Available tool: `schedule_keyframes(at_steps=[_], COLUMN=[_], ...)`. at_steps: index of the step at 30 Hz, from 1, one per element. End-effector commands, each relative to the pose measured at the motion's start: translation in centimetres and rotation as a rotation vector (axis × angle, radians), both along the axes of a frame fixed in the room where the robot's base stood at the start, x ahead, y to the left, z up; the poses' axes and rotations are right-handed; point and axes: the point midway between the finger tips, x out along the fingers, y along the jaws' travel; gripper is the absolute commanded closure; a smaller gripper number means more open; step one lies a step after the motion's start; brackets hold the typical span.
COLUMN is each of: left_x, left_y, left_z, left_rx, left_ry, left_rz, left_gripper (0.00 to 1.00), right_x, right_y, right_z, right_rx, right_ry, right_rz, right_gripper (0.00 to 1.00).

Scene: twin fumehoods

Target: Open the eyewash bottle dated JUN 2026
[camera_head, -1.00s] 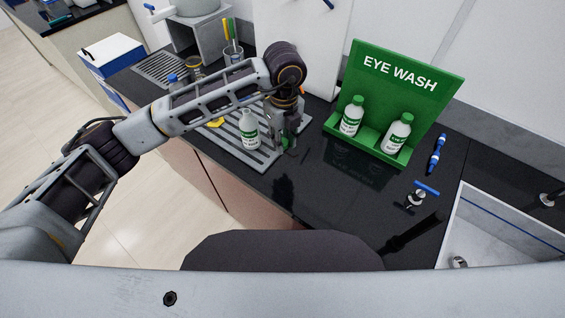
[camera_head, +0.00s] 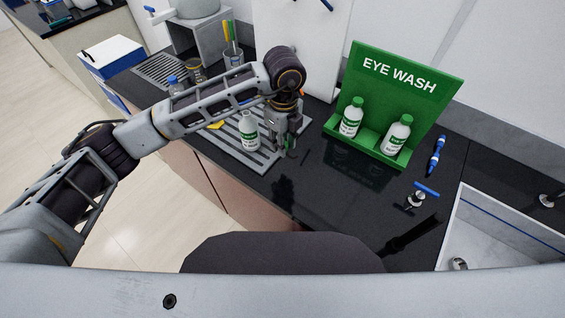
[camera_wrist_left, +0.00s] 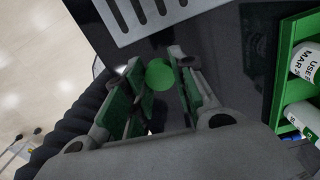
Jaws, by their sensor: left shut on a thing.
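My left gripper (camera_head: 287,150) points down over the right edge of the slotted grey mat (camera_head: 222,150). In the left wrist view its green-padded fingers (camera_wrist_left: 160,85) are shut on a round green cap (camera_wrist_left: 160,74). A white bottle with a green label band (camera_head: 249,132) stands upright on the mat, left of the gripper, with no green cap on its top. Its date is too small to read. Two green-capped bottles stand in the green EYE WASH holder, a left one (camera_head: 351,118) and a right one (camera_head: 398,134). My right gripper is not in view.
The green EYE WASH holder (camera_head: 430,84) stands right of the gripper; one of its bottles reads "MAR" in the wrist view (camera_wrist_left: 306,62). A blue-handled tap (camera_head: 417,198) and a sink (camera_head: 485,225) lie at right. The dark counter (camera_head: 330,195) between is clear.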

Motion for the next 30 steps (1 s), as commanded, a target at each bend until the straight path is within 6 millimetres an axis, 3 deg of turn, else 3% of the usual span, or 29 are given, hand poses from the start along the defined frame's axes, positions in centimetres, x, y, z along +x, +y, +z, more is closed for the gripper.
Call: schedule_keyframes(at_steps=[12,30], left_x=[-0.1,-0.1], left_y=[0.0,0.1], left_z=[-5.0,-6.7], left_rx=[0.001,0.001], left_ry=[0.002,0.003], left_rz=[0.000,0.000], left_gripper=[1.00,1.00], right_x=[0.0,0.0], right_y=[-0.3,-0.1], right_z=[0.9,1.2], right_rx=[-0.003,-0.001], right_ry=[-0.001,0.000], right_rz=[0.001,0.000], right_gripper=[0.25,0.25])
